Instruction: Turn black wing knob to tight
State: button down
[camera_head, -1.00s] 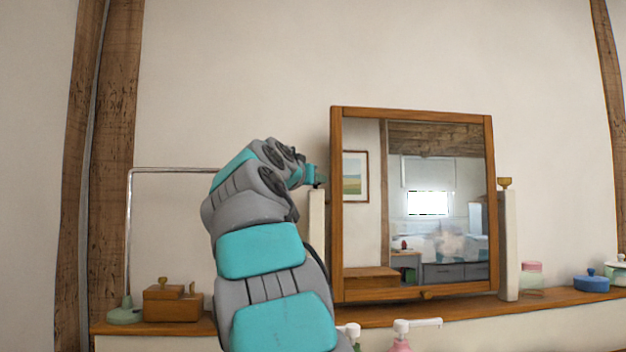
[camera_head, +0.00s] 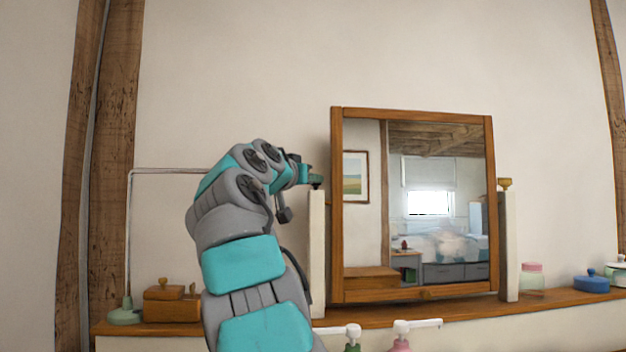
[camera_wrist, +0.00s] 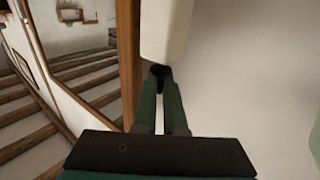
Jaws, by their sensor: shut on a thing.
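The black wing knob (camera_wrist: 160,69) is between my gripper's fingertips in the wrist view. It sits at the top of the left white post (camera_head: 317,240) of the mirror stand; that post also shows in the wrist view (camera_wrist: 165,28). My gripper (camera_wrist: 160,82) is shut on the knob, with its two green fingers either side of it. In the head view my gripper (camera_head: 312,175) reaches the post top from the left. The fingers hide part of the knob, and I cannot read any tightness mark. The wood-framed mirror (camera_head: 435,205) stands just right of the post.
A brass-coloured knob (camera_head: 505,184) tops the right white post (camera_head: 509,245). On the wooden shelf (camera_head: 460,307) stand a wooden box (camera_head: 170,307), a pink-lidded jar (camera_head: 531,278) and a blue pot (camera_head: 590,281). Pump bottles (camera_head: 400,340) stand in front. The wall above is clear.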

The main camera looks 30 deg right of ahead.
jog(key=shift+w+f+g, duration=0.1)
jog(key=shift+f+g, duration=0.15)
jog(key=shift+g, duration=0.05)
jog(key=c, duration=1)
grip_release()
jog(key=shift+f, duration=0.1)
jog(key=b+v, duration=0.2)
jog(key=v, duration=0.6)
jog(key=shift+c, duration=0.3)
